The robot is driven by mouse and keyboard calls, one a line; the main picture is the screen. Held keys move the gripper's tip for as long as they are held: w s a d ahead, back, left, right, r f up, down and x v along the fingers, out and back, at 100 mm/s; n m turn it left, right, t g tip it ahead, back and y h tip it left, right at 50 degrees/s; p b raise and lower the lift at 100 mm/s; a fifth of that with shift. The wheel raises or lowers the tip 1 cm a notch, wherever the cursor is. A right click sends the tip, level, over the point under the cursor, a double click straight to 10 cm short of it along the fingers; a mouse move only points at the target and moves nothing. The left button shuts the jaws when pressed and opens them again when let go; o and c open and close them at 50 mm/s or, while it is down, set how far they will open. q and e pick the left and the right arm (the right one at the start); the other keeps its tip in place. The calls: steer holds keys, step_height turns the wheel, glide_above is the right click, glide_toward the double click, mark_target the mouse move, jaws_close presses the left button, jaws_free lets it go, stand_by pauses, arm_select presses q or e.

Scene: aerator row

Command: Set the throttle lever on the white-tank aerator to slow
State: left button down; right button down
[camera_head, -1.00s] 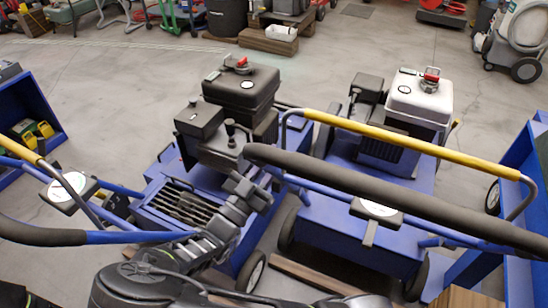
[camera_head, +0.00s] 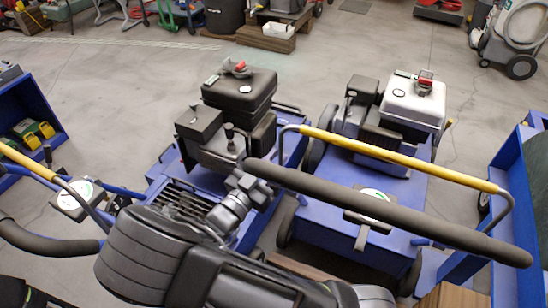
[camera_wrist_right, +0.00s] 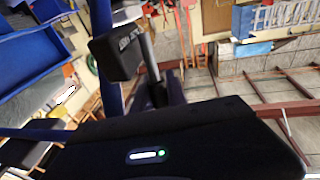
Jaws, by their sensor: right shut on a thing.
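The white-tank aerator (camera_head: 412,100) stands right of centre in the head view, with its blue deck below. Its handle carries a yellow bar (camera_head: 400,158), a black foam grip (camera_head: 390,210) and a pale round dial (camera_head: 377,196). A dark lever (camera_head: 361,237) hangs below the dial, left of the dial's middle. My right gripper (camera_head: 252,183) is just below the foam grip's left end. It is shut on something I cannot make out. The wrist view is blurred; a dark block (camera_wrist_right: 117,53) and grey rod (camera_wrist_right: 149,58) show there. My left gripper is not in view.
The black-tank aerator (camera_head: 240,90) stands close on the left, with its own dial (camera_head: 76,194) at the left edge. Blue structures (camera_head: 515,190) flank the right side. Open floor (camera_head: 130,85) lies behind the machines.

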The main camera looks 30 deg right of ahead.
steer(key=c, duration=1.6)
jaws_free()
steer(key=v, duration=0.8)
steer(key=shift+c, duration=0.5)
